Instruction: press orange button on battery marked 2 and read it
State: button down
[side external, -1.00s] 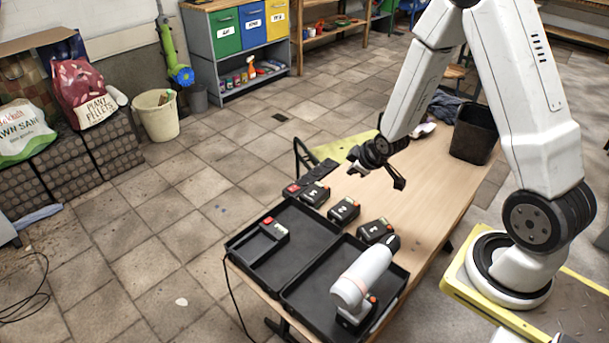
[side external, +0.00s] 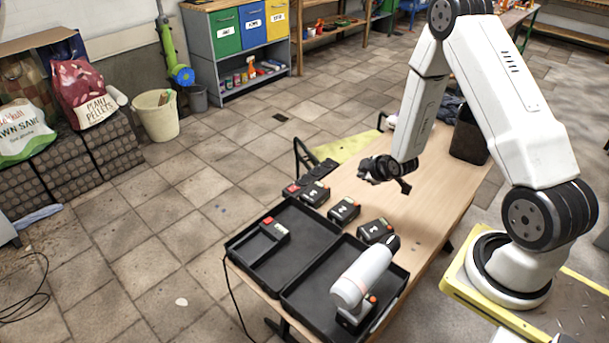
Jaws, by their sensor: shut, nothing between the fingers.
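Three black batteries with white marks lie in a row on the wooden table: one at the back left (side external: 315,193), one in the middle (side external: 344,209) and one nearest the front right (side external: 376,231). Each has a small red or orange patch on it. The marks are too small to read surely, so I cannot tell which is marked 2. My gripper (side external: 365,174) is shut and empty. It hangs above the table, behind and right of the back-left and middle batteries, apart from all of them.
A black bin (side external: 468,140) stands at the back.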

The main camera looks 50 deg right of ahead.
aim_at(358, 206)
jog(key=shift+f, duration=0.1)
jog(key=shift+f, duration=4.3)
jog(key=shift+f, duration=0.85)
jog(key=shift+r, duration=0.1)
dwell(0.3)
jog(key=shift+r, duration=0.75)
jog(key=shift+r, duration=0.15)
jog(key=shift+r, duration=2.35)
